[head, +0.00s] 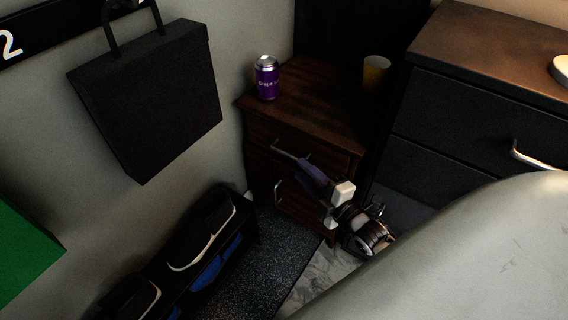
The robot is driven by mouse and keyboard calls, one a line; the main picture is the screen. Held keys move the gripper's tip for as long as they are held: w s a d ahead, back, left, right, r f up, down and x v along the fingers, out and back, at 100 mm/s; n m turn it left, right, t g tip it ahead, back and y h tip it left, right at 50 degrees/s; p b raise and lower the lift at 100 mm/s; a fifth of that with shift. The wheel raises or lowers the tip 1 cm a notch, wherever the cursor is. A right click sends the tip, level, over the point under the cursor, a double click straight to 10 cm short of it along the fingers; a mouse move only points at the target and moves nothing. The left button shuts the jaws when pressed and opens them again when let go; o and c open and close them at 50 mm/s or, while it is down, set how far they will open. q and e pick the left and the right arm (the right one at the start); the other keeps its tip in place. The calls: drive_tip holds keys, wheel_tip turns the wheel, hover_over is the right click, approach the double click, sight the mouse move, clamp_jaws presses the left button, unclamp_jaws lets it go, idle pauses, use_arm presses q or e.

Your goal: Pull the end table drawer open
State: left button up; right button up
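The end table (318,103) is dark brown wood and stands in the corner, seen from above. Its upper drawer has a metal bar handle (288,153), and a lower handle (279,193) shows below it. Both drawers look shut, though the front is dark and partly covered. My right gripper (336,205) is in front of the drawer front, lower right of the upper handle. Its two pale fingers stand apart, with no held thing clear between them. A purple strip (313,178) lies between gripper and upper handle; I cannot tell what it is. My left gripper is not in view.
A purple can (266,78) and a yellow cup (375,72) stand on the end table. A dark dresser (470,115) is at right. A low shoe rack (256,229) stands at lower left, below a hanging black bag (150,95).

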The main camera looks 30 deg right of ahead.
sight(284, 152)
drive_tip(key=w+b, duration=0.1)
drive_tip(key=w, duration=0.2)
drive_tip(key=w+b, duration=0.1)
drive_tip(key=w, duration=0.2)
drive_tip(key=w+b, duration=0.1)
drive_tip(key=w, duration=0.2)
drive_tip(key=shift+f, duration=0.4)
drive_tip(key=shift+w, duration=0.65)
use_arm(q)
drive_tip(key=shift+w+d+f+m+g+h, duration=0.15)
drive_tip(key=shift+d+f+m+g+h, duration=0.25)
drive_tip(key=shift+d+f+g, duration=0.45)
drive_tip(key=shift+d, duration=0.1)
use_arm(e)
clamp_jaws()
